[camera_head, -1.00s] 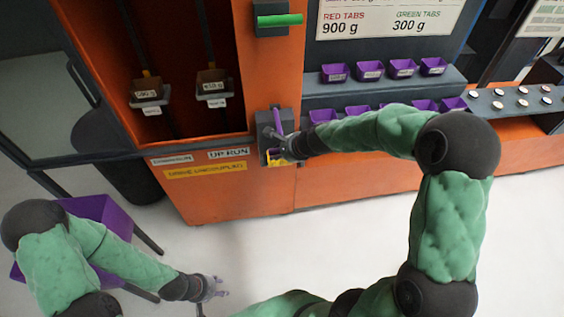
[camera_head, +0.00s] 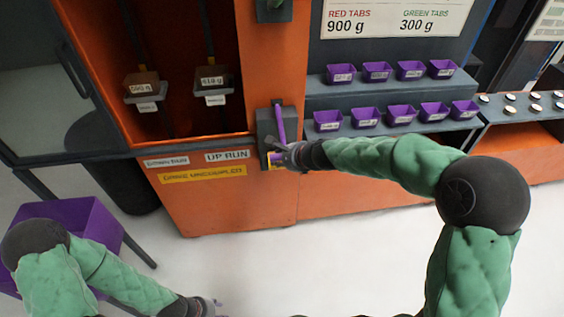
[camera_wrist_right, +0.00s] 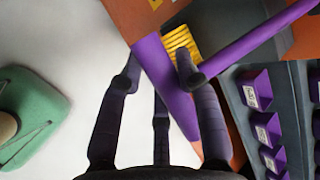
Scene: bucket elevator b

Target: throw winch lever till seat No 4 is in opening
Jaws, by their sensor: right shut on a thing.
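The winch lever (camera_head: 280,122) is a purple bar on a dark box on the orange frame, standing nearly upright. My right gripper (camera_head: 274,157) is at its lower end and shut on it. In the right wrist view the purple lever bar (camera_wrist_right: 258,42) runs down from the upper right to a finger of my right gripper (camera_wrist_right: 160,95); the exact contact is partly hidden. Two hanging seats (camera_head: 143,85) and (camera_head: 212,80) show in the cabinet opening, with small, unreadable number tags. My left gripper (camera_head: 208,306) is low in the head view, its fingers unclear.
Purple bins (camera_head: 375,73) stand in two rows on the dark shelves right of the lever. White UP RUN (camera_head: 228,155) and yellow (camera_head: 202,174) labels are on the orange front. A purple tub (camera_head: 85,225) stands at the left. The pale floor in front is clear.

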